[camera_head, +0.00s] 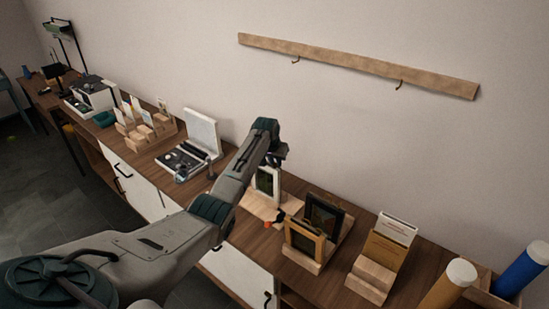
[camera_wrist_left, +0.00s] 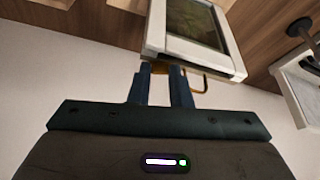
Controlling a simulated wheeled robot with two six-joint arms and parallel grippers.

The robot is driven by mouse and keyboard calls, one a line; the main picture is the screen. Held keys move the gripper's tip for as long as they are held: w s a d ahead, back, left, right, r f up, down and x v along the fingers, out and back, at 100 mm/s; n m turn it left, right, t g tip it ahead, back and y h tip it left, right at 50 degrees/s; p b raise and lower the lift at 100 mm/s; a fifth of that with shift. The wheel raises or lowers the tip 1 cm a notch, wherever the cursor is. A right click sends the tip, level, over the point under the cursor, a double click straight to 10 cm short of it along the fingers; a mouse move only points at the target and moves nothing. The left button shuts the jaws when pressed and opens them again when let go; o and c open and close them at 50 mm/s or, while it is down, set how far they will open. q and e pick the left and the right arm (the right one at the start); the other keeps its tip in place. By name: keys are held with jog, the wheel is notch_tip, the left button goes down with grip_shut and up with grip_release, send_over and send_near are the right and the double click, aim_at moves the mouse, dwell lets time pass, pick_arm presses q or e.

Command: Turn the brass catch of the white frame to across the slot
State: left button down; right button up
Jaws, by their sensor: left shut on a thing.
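The white frame (camera_head: 276,187) leans on a light wooden stand on the table, beneath my left gripper (camera_head: 276,160). In the left wrist view the white frame (camera_wrist_left: 192,54) holds a dark greenish picture. The brass catch (camera_wrist_left: 204,82) shows as a thin bent piece at the frame's edge, beside and partly behind the fingers. My left gripper (camera_wrist_left: 167,88) has its dark fingers close together at that edge, shut on the catch. The fingers hide part of the catch, and the slot cannot be made out. My right gripper is not in view.
Right of the white frame stand a gold frame (camera_head: 301,240) and a black frame (camera_head: 340,214). A wooden holder with cards (camera_head: 374,276) and a blue cylinder (camera_head: 522,270) are farther right. A white open-lidded box (camera_head: 203,133) stands left. A wall rail (camera_head: 350,64) hangs above.

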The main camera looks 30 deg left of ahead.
pick_arm(q)
jog(key=n, duration=0.2)
jog(key=n+y+p, duration=0.1)
jog(key=shift+w+d+r+n+g, duration=0.1)
jog(key=shift+d+n+g, duration=0.1)
jog(key=shift+n+g, duration=0.15)
jog(key=shift+n+y, duration=0.5)
jog(key=shift+n, duration=0.45)
jog(key=shift+w+d+n+g+y+b, duration=0.1)
jog(key=shift+n+g+y+b, duration=0.25)
jog(key=shift+n, duration=0.55)
jog(key=n+b, duration=0.2)
jog(key=shift+w+f+n+g+y, duration=0.15)
jog(key=shift+f+n+g+y, duration=0.15)
jog(key=shift+g, duration=0.1)
jog(key=n+g+b, duration=0.1)
jog(key=n+b, duration=0.2)
jog(key=shift+w+d, duration=0.1)
jog(key=shift+w+r+n+g+y+b, duration=0.1)
jog(key=shift+r+n+g+y+b, duration=0.1)
jog(key=shift+n+b, duration=0.4)
jog(key=shift+r+n+g+y+b, duration=0.1)
jog(key=shift+n+g+b, duration=0.1)
jog(key=shift+n+b, duration=0.35)
